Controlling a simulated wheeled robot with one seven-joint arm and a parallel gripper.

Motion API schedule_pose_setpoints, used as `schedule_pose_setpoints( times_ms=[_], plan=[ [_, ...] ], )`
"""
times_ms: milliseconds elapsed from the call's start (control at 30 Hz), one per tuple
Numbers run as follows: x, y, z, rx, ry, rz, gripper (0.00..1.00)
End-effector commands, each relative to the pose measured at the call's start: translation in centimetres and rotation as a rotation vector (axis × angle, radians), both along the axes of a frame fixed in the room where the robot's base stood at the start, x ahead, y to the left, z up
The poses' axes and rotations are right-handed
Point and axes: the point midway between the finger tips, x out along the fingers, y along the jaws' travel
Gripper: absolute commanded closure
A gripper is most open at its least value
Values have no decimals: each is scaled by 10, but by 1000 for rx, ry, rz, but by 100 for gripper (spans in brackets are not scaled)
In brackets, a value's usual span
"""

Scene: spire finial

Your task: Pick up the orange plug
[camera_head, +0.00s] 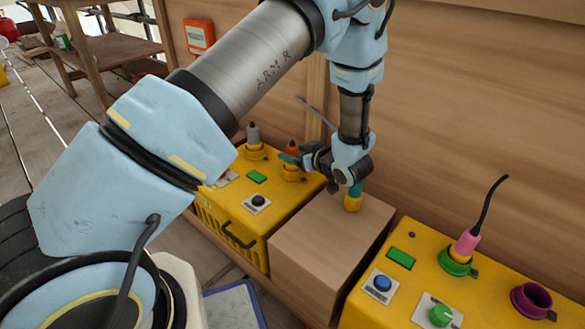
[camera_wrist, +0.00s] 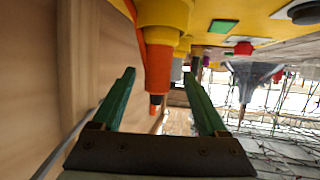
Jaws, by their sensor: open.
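The orange plug (camera_head: 292,147) stands upright in a yellow socket on the yellow box at the back. It also shows in the wrist view (camera_wrist: 158,68), upside down, with a dark tip, hanging from its yellow socket. My gripper (camera_head: 297,157) is open and empty, reaching sideways to the plug from the right. In the wrist view the plug appears between the two green fingers, with gaps on both sides. I cannot tell how far the fingertips reach around it. In the head view, a finger overlaps the plug's lower part.
A grey plug (camera_head: 253,134) stands left of the orange one. A wooden block (camera_head: 330,238) bears a teal and yellow piece (camera_head: 353,200), partly hidden by my gripper. A second yellow box (camera_head: 470,290) holds a pink plug (camera_head: 467,243). The wooden wall (camera_head: 470,110) stands close behind.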

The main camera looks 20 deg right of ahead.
Motion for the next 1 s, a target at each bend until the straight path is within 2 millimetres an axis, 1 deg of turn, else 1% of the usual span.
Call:
schedule_pose_setpoints(
  times_ms=[167,300,400,500,667,1000],
  plan=[
    [11,1,-10,-1,0,-1,24],
    [29,4,-23,-1,0,2,24],
    [41,6,-26,-1,0,-1,24],
    [46,7,-26,-1,1,-1,24],
    [46,7,-25,-1,1,-2,24],
    [46,7,-25,-1,1,-2,61]
  ],
)
